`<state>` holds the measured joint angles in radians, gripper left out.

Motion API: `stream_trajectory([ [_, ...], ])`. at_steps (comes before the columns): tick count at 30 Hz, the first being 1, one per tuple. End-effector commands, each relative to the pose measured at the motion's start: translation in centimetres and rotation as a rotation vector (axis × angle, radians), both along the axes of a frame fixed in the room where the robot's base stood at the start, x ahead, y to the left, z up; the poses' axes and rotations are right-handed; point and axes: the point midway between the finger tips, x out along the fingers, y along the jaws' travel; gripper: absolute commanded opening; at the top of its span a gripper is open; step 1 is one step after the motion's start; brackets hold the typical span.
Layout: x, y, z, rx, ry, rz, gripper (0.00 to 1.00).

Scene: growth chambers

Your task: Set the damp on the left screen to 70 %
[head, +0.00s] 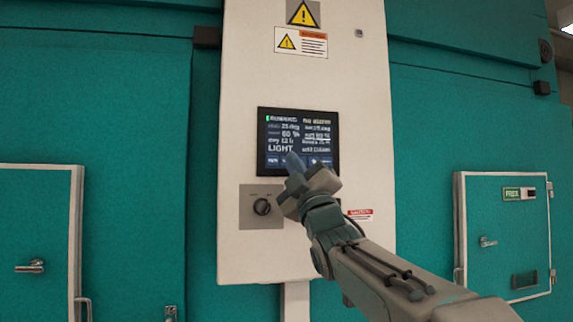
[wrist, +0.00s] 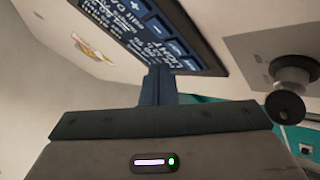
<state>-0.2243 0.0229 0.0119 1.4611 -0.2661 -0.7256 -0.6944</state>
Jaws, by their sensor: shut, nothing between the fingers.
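The dark screen (head: 298,130) is mounted on a white panel in the head view. Its rows of small text include one that seems to read "60 %" on the left and a highlighted set value on the right that I cannot read surely. "LIGHT" shows lower down, above a row of blue buttons. My gripper (head: 293,162) is shut and empty, its fingertips in front of the screen's lower edge. In the wrist view the screen (wrist: 160,30) shows steeply tilted, with blue buttons near the fingers (wrist: 158,85). I cannot tell whether the fingertips touch it. They hide part of the button row.
A black rotary knob (head: 262,207) on a grey plate sits below the screen; it also shows in the wrist view (wrist: 285,105). Warning signs (head: 301,42) are above. Teal chamber walls with white-framed doors (head: 505,235) stand on both sides.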

Motion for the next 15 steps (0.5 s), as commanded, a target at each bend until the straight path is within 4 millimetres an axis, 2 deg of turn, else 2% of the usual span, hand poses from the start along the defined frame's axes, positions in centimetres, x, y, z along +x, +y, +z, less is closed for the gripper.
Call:
stream_trajectory([
  [9, -3.2, -0.9, -0.3, 0.0, -0.003, 0.0, 0.0],
  [15, -4.2, -1.2, -0.1, 0.0, 0.0, 0.0, 0.0],
])
